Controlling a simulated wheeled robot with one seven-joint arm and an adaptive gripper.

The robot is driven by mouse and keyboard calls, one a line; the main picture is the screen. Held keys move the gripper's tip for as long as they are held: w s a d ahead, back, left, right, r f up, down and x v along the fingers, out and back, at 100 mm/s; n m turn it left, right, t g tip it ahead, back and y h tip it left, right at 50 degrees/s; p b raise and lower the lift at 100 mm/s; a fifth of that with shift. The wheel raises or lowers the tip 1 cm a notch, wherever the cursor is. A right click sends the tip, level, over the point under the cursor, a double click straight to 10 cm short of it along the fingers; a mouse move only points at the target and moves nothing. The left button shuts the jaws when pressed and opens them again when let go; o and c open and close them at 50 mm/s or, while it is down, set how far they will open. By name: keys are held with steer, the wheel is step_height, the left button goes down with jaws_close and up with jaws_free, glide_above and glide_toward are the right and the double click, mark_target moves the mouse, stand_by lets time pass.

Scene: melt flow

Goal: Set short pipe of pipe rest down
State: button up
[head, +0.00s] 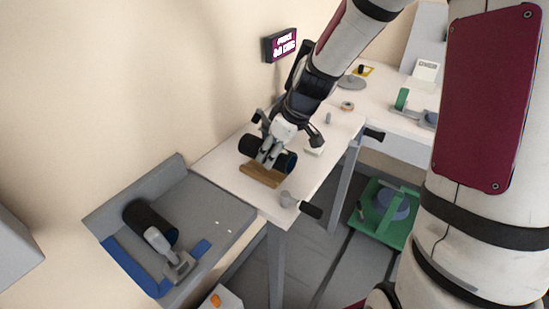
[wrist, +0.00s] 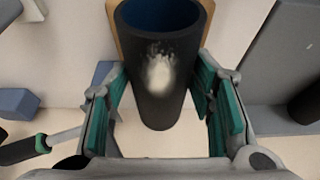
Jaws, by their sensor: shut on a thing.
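The short pipe (head: 250,146) is black with a blue inside and lies on its side at the white bench. It also shows large in the wrist view (wrist: 158,85), with a pale shine or mark on its wall. My gripper (head: 267,152) reaches down over the pipe's middle and is shut on it. In the wrist view its green-padded fingers (wrist: 160,105) stand on either side of the pipe. The wooden pipe rest (head: 262,178) lies at the pipe, on the bench. Its edge shows beside the pipe's far end in the wrist view (wrist: 113,28). Contact between pipe and rest is hidden.
A grey tray (head: 225,207) on the left holds another black pipe (head: 150,222) with a grey clamp-like tool. A black-handled tool (head: 311,209) lies at the bench's front edge. A small pale block (head: 314,150) stands right of my gripper. A green cart (head: 382,235) stands on the floor.

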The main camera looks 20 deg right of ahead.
steer(key=shift+f, duration=1.25)
steer(key=shift+f, duration=0.15)
steer(key=o, duration=1.2)
steer(key=p+v, duration=0.1)
steer(key=v, duration=1.1)
steer(key=shift+r+p, duration=0.2)
steer(key=shift+p, duration=0.2)
steer(key=s+a+r+m+h, duration=0.1)
steer(key=s+r+m, duration=0.1)
steer(key=s, duration=0.7)
steer(key=s+r+m+g+h, duration=0.1)
steer(key=s+r+m, duration=0.1)
steer(key=s, duration=0.8)
steer(key=s+a+r+m, duration=0.1)
steer(key=s+r+m, duration=0.2)
steer(key=s, duration=0.6)
steer(key=shift+s+a+r+g+h, duration=0.2)
steer(key=shift+a+r+g+h, duration=0.15)
steer(key=shift+r, duration=0.35)
